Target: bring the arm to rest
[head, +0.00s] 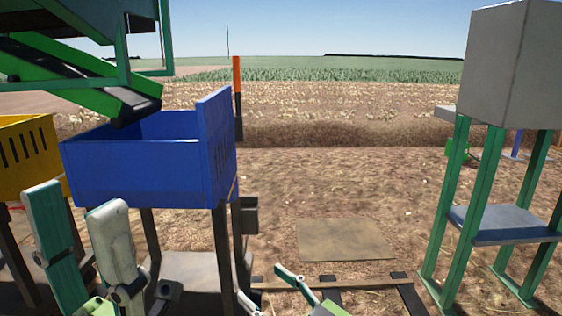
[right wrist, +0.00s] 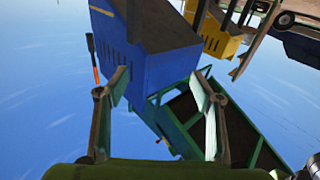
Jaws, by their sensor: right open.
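My left gripper (head: 74,200) is at the lower left of the head view, in front of the blue crate and its stand. Its two pale fingers point up and stand apart, with nothing seen between them. My right gripper (head: 260,284) shows low in the middle of the head view, mostly cut off by the bottom edge. In the right wrist view the right gripper (right wrist: 160,85) is open and empty, with its fingers spread wide. The blue crate (right wrist: 160,60) and a green-framed conveyor (right wrist: 185,125) lie beyond them, apparently at a distance, against the sky.
The blue crate (head: 140,172) stands on dark legs beneath the green conveyor's end (head: 130,105). A yellow crate (head: 28,150) is at the far left. A grey box on a green frame (head: 508,65) stands at right. Bare ground with a flat brown patch (head: 345,240) lies between.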

